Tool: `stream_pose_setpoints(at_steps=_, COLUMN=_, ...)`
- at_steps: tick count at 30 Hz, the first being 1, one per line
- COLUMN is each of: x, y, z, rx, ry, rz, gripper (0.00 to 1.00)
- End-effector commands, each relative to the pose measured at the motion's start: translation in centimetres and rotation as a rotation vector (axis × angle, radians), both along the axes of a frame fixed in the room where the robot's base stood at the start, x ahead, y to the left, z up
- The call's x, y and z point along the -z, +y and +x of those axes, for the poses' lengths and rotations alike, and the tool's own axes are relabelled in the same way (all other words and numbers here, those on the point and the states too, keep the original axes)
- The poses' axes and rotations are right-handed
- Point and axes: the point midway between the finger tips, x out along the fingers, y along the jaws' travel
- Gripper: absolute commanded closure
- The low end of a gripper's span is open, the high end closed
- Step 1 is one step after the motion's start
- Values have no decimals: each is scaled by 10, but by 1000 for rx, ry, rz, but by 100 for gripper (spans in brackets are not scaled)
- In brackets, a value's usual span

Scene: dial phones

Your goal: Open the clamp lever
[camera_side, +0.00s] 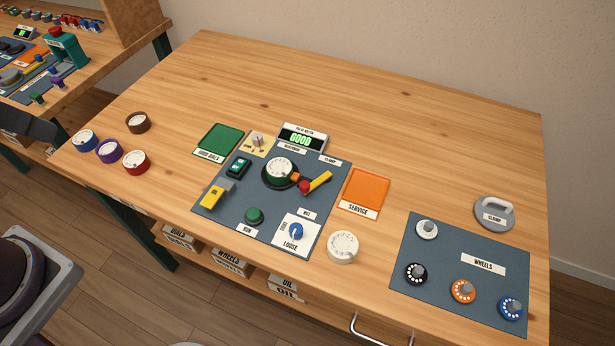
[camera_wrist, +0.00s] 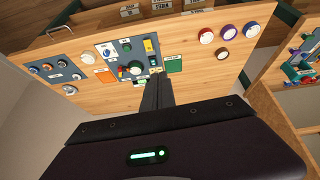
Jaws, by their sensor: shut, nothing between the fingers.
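In the wrist view, the dial (camera_wrist: 135,68) shows upside down and the lever is too small to make out clearly. My gripper (camera_wrist: 158,78) is shut and empty, above the table; the side view does not show it.
Behind the dial, a meter (camera_side: 302,138) reads GOOD. A green tray (camera_side: 218,139) and an orange tray (camera_side: 367,188) flank the mat. A yellow bottle (camera_side: 213,197), a green button (camera_side: 254,215) and a blue knob (camera_side: 296,231) stand on it. The table's back is clear.

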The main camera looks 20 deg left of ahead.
Motion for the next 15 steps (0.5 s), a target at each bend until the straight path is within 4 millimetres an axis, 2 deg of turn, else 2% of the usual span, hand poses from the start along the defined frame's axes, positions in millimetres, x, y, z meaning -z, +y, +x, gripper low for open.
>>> stream_pose_setpoints(at_steps=4, x=-7, y=-22, z=53, rx=-182, ry=106, rz=-161, gripper=100)
stream_pose_setpoints(at_steps=8, x=5, y=-51, z=116, rx=-424, ry=230, rz=-312, gripper=100)
stream_pose_setpoints(at_steps=11, x=32, y=-77, z=163, rx=-624, ry=328, rz=-398, gripper=100)
stream_pose_setpoints(at_steps=15, x=90, y=-115, z=217, rx=-916, ry=456, rz=-474, gripper=100)
